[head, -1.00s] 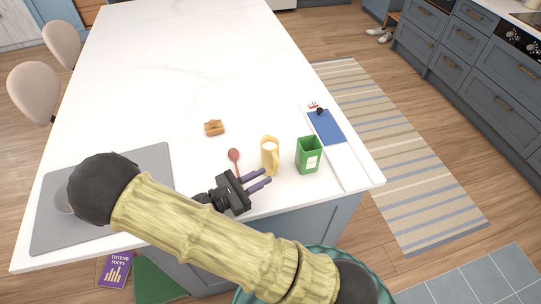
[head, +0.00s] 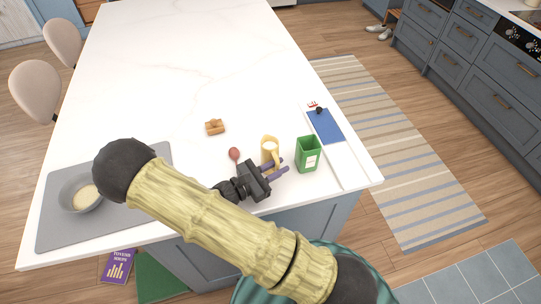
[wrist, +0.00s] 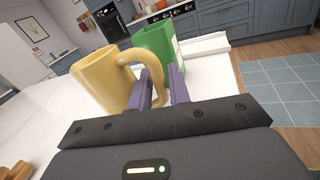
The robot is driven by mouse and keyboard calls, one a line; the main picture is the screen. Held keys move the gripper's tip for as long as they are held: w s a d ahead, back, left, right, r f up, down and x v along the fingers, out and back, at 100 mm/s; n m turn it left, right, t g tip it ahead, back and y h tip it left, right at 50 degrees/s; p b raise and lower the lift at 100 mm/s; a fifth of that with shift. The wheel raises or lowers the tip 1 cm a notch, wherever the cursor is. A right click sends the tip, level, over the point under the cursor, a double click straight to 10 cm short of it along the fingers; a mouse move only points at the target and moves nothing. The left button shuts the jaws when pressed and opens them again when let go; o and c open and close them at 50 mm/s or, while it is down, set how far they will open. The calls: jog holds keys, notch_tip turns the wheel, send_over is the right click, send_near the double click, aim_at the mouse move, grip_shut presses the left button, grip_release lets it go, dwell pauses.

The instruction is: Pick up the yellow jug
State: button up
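The yellow jug (head: 268,146) stands upright on the white counter, its lower part partly hidden by my gripper. It is large at the left of the wrist view (wrist: 98,78), with its handle on the right. My gripper (head: 284,165) is at the jug's near side, low by the handle. Its two purple fingers (wrist: 160,76) are apart. In the wrist view the left finger overlaps the handle, and part of the handle shows in the gap between the fingers. I cannot tell whether they touch.
A green container (head: 308,155) stands close right of the jug and behind the fingers in the wrist view (wrist: 157,45). A bowl (head: 82,193) sits on a grey mat (head: 60,232). The far counter is clear.

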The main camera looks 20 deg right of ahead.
dwell(0.4)
grip_shut()
jog(key=shift+r, duration=0.15)
jog(key=shift+r+b, duration=0.3)
jog(key=shift+r, duration=4.5)
jog(key=shift+w, duration=0.15)
